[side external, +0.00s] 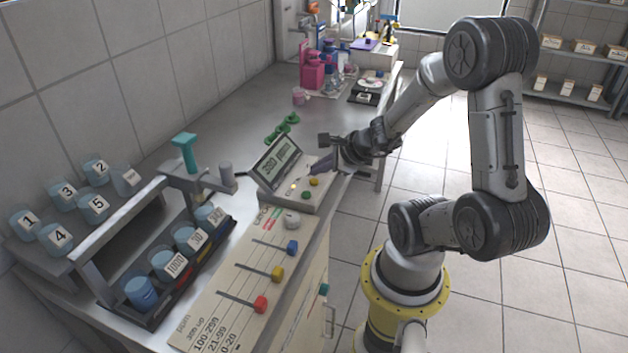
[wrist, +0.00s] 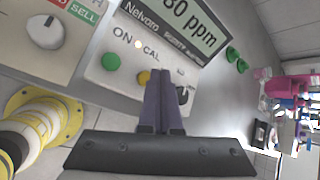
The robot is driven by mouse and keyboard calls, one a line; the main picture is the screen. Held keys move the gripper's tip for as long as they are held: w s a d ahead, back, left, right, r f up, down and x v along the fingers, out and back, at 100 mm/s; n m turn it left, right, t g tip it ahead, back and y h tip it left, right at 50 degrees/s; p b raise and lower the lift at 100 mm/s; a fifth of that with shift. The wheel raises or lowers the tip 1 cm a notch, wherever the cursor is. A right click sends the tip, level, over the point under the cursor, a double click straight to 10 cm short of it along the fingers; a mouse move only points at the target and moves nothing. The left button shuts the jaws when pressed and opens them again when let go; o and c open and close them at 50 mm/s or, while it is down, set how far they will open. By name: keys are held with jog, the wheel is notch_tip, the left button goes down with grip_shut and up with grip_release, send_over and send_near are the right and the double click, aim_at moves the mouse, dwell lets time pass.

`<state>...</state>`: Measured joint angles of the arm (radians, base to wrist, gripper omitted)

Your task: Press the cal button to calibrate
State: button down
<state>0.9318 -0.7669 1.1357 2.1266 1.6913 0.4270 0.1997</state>
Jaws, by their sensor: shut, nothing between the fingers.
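The meter (side external: 290,200) is a pale box with a tilted screen (side external: 278,163) on the bench. The yellow button (side external: 314,182) sits on its top face, beside the green button (side external: 306,195). In the wrist view the yellow button (wrist: 143,77) lies by the label CAL, and the green button (wrist: 110,62) by ON. My gripper (side external: 313,172) is shut and empty, fingers pointing down at the panel. In the wrist view its fingertips (wrist: 160,76) overlap the yellow button's right side. I cannot tell whether they touch it.
A slider panel (side external: 240,280) with coloured knobs stands in front of the meter. A rack of labelled cups (side external: 165,262) is at left. Green pieces (side external: 283,130) lie behind the screen. In the wrist view a black part (wrist: 183,94) is right of the fingers.

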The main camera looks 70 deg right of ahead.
aim_at(318, 182)
jog(key=shift+f, duration=0.15)
dwell(0.4)
jog(key=shift+f, duration=0.3)
jog(key=shift+f, duration=0.45)
dwell(0.7)
dwell(0.3)
jog(key=shift+r, duration=0.85)
jog(key=shift+r, duration=0.1)
jog(key=shift+r, duration=2.4)
jog(key=shift+a, duration=0.1)
